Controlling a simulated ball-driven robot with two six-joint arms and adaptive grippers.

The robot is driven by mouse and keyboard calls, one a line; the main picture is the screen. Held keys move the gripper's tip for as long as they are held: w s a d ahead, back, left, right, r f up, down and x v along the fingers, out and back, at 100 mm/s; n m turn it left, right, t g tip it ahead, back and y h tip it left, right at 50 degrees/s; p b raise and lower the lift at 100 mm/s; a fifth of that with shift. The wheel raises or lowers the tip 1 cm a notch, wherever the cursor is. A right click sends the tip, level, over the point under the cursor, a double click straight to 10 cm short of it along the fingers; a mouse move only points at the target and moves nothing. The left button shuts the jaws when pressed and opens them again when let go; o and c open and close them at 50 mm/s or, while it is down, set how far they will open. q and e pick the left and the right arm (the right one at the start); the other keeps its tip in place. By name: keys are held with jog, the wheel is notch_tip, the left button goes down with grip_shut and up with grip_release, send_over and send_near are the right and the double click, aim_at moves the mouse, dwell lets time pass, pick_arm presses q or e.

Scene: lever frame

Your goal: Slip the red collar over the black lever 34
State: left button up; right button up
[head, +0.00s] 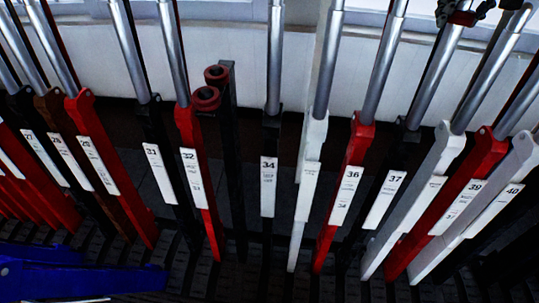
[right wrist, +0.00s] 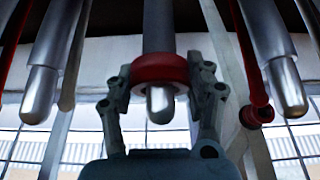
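The black lever 34 (head: 268,187) stands in the middle of the row in the head view, its silver handle (head: 275,55) bare as far as it shows. In the right wrist view the fingers grip the collar (right wrist: 160,68) from both sides. A silver handle tip (right wrist: 160,104) protrudes through its ring, so the collar looks to be around that handle. My left gripper is not in view.
Red lever 32 (head: 195,165) and red lever 36 (head: 350,185) stand close by in the row. Two red rings (head: 207,98) sit left of lever 34. Silver handles (right wrist: 45,75) flank the gripper closely. Blue levers (head: 80,278) lie lower left.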

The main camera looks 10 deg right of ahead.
jog(key=c, duration=0.4)
jog(key=r, duration=0.1)
jog(key=r+p, duration=0.2)
jog(key=shift+w, duration=0.25)
jog(key=shift+w+d+r, duration=0.1)
jog(key=shift+w+r, duration=0.05)
jog(key=shift+r, duration=0.75)
jog(key=shift+w+d+r, duration=0.1)
jog(key=shift+w+r, duration=0.1)
jog(key=shift+r, duration=0.7)
jog(key=shift+w+d+r, duration=0.1)
jog(key=shift+w+r, duration=0.05)
jog(key=shift+r, duration=0.75)
